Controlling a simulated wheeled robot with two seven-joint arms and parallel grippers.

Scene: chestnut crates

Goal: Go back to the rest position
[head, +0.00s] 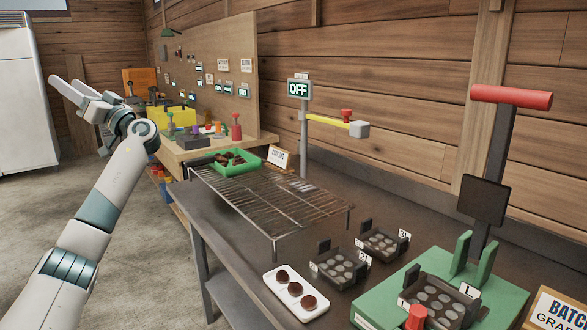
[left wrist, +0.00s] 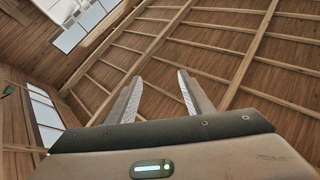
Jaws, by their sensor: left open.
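My left gripper (head: 72,90) is raised in the air at the left of the head view, to the left of the workbench. It is open and empty. In the left wrist view its two fingers (left wrist: 158,95) stand apart with nothing between them, and they point up towards the wooden ceiling and windows. My right gripper does not show in either view.
The dark bench holds a wire rack (head: 275,200), a green crate (head: 240,167) with chestnuts, a white tray (head: 283,301) with three chestnuts and a green press (head: 385,300) with a red handle (head: 510,97). The floor (head: 150,245) at the left is clear.

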